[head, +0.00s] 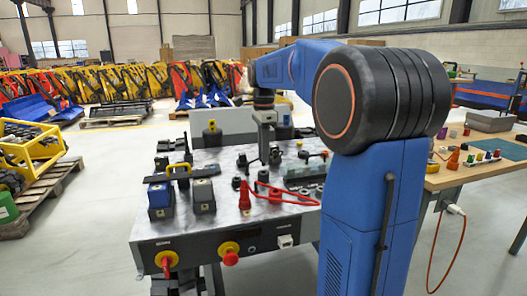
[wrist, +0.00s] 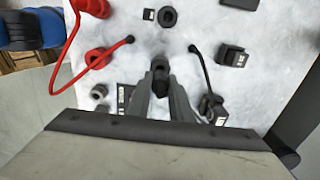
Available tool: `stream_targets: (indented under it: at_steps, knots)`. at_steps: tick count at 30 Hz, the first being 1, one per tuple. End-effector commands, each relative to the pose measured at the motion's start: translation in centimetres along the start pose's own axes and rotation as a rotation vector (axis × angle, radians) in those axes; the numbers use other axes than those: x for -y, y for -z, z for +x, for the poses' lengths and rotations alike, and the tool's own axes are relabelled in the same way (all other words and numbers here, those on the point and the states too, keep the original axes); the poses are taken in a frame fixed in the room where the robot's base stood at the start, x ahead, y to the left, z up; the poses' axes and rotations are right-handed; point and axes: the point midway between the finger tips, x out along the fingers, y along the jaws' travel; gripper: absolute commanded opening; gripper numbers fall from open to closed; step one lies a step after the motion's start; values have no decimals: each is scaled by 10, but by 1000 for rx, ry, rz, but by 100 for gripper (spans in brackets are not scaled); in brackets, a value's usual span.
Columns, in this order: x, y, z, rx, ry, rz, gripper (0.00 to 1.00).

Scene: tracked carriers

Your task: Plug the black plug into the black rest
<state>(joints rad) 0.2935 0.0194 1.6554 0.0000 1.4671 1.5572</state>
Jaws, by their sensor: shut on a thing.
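My gripper (wrist: 160,82) is shut on a small dark piece, which looks like the black plug (wrist: 160,87), over the grey metal bench top. The fingers hide much of it. In the head view my gripper (head: 265,150) points down above the middle of the bench. A black ring-shaped socket (wrist: 167,17) stands beyond the fingertips in the wrist view, apart from the plug. A black block with a pale label (wrist: 232,57) stands to the right. I cannot tell for sure which of these is the black rest.
A red cable (wrist: 53,88) loops at the left by a red ring (wrist: 97,58). A thin black cable (wrist: 203,68) runs close to the right finger. Blue and grey blocks (head: 160,197) stand on the bench's left (head: 222,225). A wooden table (head: 480,168) stands to the right.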

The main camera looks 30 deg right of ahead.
Motion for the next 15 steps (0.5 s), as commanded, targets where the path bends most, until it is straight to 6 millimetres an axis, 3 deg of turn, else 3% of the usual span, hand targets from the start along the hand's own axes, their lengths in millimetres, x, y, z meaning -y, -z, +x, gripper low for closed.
stream_targets:
  at_steps: [15]
  knots:
    - [0,0,10,0,0,0,0]
